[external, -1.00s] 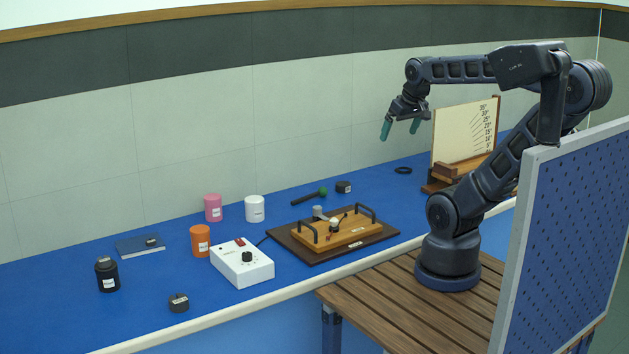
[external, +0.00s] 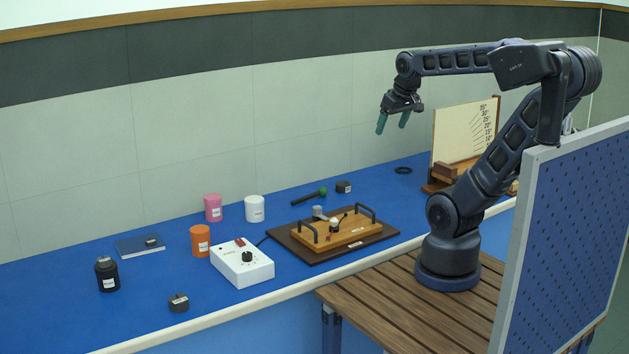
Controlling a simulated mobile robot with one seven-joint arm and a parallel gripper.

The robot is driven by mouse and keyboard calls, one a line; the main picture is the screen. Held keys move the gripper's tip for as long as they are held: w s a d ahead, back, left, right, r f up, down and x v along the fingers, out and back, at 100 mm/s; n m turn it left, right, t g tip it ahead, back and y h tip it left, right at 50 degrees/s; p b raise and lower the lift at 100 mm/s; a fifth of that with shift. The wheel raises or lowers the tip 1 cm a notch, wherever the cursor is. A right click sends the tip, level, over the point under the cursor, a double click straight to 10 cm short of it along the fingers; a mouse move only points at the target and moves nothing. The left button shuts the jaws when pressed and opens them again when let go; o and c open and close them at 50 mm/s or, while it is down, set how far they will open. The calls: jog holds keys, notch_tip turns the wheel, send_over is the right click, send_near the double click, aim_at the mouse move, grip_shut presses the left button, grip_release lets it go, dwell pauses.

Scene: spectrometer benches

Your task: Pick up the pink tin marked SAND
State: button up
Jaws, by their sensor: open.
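The pink tin (external: 213,203) stands upright on the blue bench, near the wall and left of the middle. It has a small white label facing the camera, too small to read. My gripper (external: 393,124) is open and empty, with its teal fingers pointing down. It hangs high above the bench, well to the right of the pink tin and apart from everything.
A white tin (external: 255,211) stands close to the right of the pink tin, and an orange tin (external: 200,247) stands in front. A white control box (external: 243,270), a wooden apparatus (external: 340,237), a black jar (external: 107,278) and a blue book (external: 140,249) are also on the bench.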

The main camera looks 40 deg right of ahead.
jog(key=w+a+r+n+g, duration=0.15)
jog(key=w+a+n, duration=0.35)
jog(key=w, duration=1.1)
jog(key=n+g, duration=0.3)
jog(key=n, duration=0.5)
send_over(214, 196)
jog(key=f, duration=2.5)
jog(key=shift+d+f, duration=0.25)
jog(key=shift+f, duration=0.05)
notch_tip(214, 196, down, 6)
jog(key=shift+a+r, duration=0.15)
jog(key=shift+a+f, duration=0.15)
jog(key=shift+f, duration=1.2)
jog(key=shift+a+f, duration=0.15)
jog(key=shift+f, duration=1.15)
jog(key=c, duration=1.1)
